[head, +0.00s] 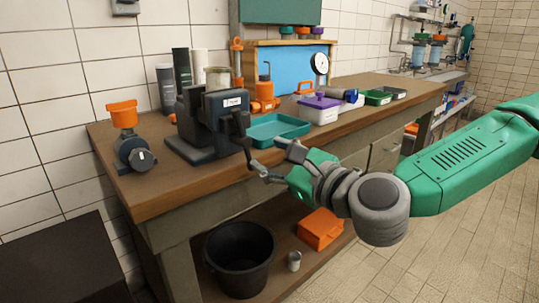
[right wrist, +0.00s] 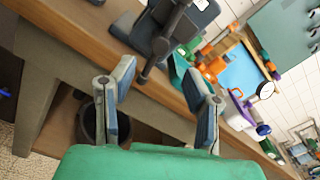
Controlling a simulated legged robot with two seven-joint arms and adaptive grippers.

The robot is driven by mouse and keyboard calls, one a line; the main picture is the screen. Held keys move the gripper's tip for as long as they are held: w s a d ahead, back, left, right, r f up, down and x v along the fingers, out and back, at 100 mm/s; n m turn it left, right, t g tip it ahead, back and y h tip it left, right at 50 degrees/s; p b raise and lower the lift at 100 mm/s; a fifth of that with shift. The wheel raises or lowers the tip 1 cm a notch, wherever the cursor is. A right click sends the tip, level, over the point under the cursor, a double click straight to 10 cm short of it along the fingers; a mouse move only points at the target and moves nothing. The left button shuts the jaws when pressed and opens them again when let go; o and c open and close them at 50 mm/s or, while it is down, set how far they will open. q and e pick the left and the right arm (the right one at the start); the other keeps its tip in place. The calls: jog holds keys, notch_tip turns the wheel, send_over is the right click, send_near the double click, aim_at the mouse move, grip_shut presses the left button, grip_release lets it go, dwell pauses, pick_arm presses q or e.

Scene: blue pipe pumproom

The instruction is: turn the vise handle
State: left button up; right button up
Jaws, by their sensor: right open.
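The dark grey vise (head: 190,148) stands on the wooden workbench (head: 150,200), near its front edge. Its handle (head: 244,142) hangs at the front right of the vise and also shows as a dark bar in the right wrist view (right wrist: 158,50). My right gripper (head: 266,157) is open, just right of and below the handle in the head view. In the right wrist view the handle's lower end lies between the directions of the two spread fingers (right wrist: 163,78), near the left one; contact cannot be told. My left gripper is not in view.
A teal tray (head: 278,131) lies right of the vise, with a white box with a purple lid (head: 318,108) beyond it. A valve with an orange top (head: 124,115) stands left. Below are a black bucket (head: 240,262) and an orange box (head: 320,229).

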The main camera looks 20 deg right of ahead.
aim_at(249, 142)
jog(key=s+d+r+m+g+p, duration=0.2)
jog(key=s+r+m+g+p, duration=0.35)
jog(key=p, duration=1.45)
jog(key=shift+m+t+h, duration=0.4)
jog(key=shift+m+t, duration=0.15)
jog(key=b+x, duration=0.8)
jog(key=x, duration=0.7)
jog(key=shift+w+d+r, duration=0.1)
jog(key=shift+w, duration=0.1)
grip_shut()
jog(key=shift+b, duration=0.3)
